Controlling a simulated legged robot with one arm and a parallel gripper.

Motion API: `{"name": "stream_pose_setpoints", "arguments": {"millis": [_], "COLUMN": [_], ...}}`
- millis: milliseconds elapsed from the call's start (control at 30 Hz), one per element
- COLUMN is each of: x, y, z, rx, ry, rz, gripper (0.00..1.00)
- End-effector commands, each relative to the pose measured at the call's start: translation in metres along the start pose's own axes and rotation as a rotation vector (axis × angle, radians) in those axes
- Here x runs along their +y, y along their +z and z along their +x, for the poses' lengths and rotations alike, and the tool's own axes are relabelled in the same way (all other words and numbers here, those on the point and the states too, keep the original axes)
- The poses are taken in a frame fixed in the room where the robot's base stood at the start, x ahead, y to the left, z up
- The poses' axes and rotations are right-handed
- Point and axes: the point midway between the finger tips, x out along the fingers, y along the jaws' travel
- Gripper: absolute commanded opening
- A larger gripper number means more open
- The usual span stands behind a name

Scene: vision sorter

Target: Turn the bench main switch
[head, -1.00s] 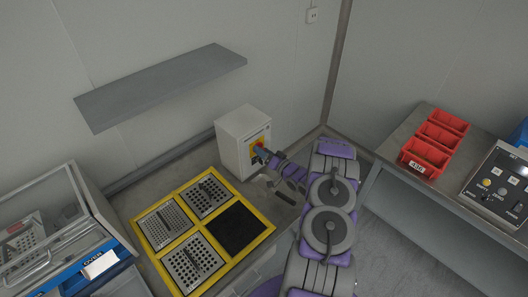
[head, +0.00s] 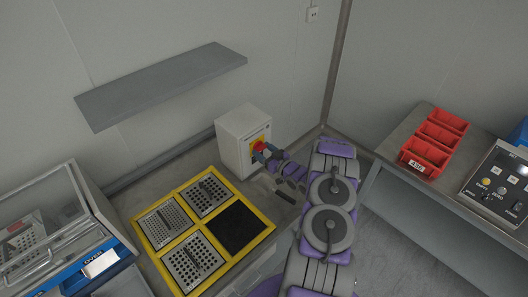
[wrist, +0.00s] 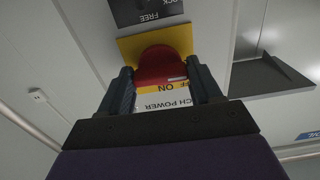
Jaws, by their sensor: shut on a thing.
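The bench main switch is a red knob (head: 258,146) on a yellow plate, on the front of a white box (head: 236,132) at the back of the bench. In the wrist view the red knob (wrist: 161,66) sits between the two dark fingers of my gripper (wrist: 161,82), which is shut on it. The yellow plate (wrist: 130,46) shows behind it, with ON and part of another word on it and a POWER label below. My gripper (head: 264,153) reaches the box from the right in the head view. The knob's exact angle is hard to tell.
A yellow-framed tray (head: 216,218) with perforated plates and one dark square lies in front of the box. A grey shelf (head: 160,86) hangs on the wall above. Red bins (head: 425,155) and a control panel (head: 497,190) stand on the right bench.

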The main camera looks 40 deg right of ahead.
Motion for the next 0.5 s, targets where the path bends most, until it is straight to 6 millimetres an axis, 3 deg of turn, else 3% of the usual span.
{"name": "stream_pose_setpoints", "arguments": {"millis": [500], "x": [0.0003], "y": [-0.0001], "z": [0.0006], "rx": [0.000], "ry": [0.000], "rz": [-0.041], "gripper": [0.33]}}
